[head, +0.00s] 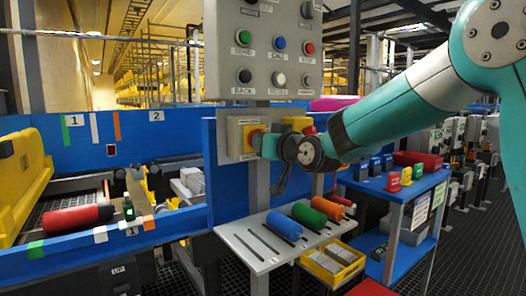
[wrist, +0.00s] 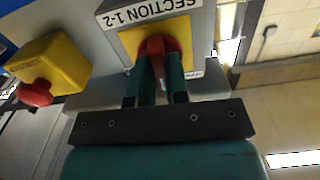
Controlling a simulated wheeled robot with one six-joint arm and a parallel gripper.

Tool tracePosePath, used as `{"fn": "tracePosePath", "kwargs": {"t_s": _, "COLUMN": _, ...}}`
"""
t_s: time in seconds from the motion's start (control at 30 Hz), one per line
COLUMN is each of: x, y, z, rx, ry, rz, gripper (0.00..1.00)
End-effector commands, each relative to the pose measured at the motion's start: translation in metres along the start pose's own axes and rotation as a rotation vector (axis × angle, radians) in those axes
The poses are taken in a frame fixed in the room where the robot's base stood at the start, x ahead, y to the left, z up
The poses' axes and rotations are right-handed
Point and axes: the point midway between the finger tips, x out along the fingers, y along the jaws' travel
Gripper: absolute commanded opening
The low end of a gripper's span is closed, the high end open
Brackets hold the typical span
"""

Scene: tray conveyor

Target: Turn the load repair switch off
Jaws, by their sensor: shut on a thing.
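A grey switch box (head: 233,140) with a yellow plate and a red knob is fixed to the post below the button panel. In the wrist view its yellow plate (wrist: 130,43) carries the red knob (wrist: 156,46), and the label beside it reads "SECTION 1-2". My gripper (wrist: 161,72) is shut on the red knob, one finger on each side. In the head view my gripper (head: 268,145) reaches the box from the right and hides part of the knob. I cannot read any "load repair" label.
A yellow box (wrist: 62,62) with a red button (wrist: 36,93) is close beside the switch. The button panel (head: 262,50) hangs above. Below are a shelf (head: 250,250) with coloured cylinders and a blue rack (head: 400,190). The conveyor is at the left.

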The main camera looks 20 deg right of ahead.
Motion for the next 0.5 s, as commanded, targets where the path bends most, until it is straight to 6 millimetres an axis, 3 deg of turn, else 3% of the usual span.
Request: {"fn": "tracePosePath", "kwargs": {"t_s": 0.5, "x": -0.0002, "y": 0.0000, "z": 0.0008, "rx": -0.075, "ry": -0.003, "rz": 0.000, "gripper": 0.00}}
